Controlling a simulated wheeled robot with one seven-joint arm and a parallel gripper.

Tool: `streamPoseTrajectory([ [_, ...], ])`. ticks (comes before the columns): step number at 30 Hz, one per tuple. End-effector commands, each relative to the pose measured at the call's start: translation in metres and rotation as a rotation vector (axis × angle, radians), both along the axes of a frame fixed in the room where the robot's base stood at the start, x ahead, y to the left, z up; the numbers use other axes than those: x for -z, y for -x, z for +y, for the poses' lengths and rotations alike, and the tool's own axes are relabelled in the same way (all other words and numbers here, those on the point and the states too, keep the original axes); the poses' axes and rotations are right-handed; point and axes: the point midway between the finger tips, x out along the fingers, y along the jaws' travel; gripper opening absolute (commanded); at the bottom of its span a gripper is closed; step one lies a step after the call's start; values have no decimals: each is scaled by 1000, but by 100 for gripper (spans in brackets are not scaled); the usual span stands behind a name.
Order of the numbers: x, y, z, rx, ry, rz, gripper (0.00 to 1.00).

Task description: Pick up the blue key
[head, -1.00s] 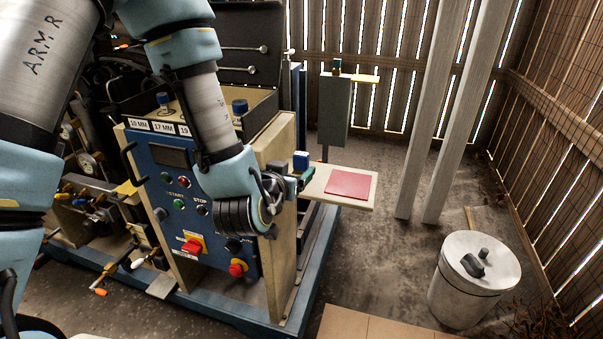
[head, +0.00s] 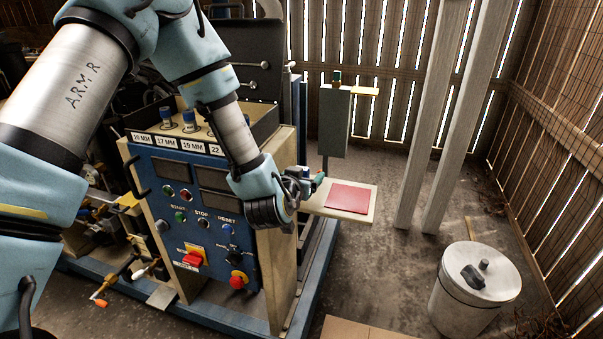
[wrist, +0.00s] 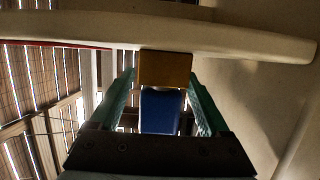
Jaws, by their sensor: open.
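My gripper (head: 314,182) is in front of the left end of a pale shelf, right of the blue control panel. In the wrist view its two green fingers (wrist: 160,92) are apart. A blue block-shaped thing (wrist: 160,110), which appears to be the blue key, is between them, with a brown-orange block (wrist: 165,68) beyond it. Narrow gaps show beside the blue thing; I cannot tell whether either finger touches it. In the head view my gripper and wrist hide it.
The pale shelf (head: 365,208) carries a red pad (head: 349,197); its edge (wrist: 230,42) spans the wrist view. The blue control panel (head: 190,200) is close to my arm. A grey box on a post (head: 334,120) stands behind. A lidded bin (head: 475,290) is at right.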

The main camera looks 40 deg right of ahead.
Motion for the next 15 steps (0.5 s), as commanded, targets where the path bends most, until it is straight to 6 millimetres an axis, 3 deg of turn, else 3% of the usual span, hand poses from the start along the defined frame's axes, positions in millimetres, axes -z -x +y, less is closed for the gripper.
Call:
streamPoseTrajectory([
  [6, 1, 0, 0, 0, 0, 0, 78],
  [15, 1, 0, 0, 0, 0, 0, 44],
])
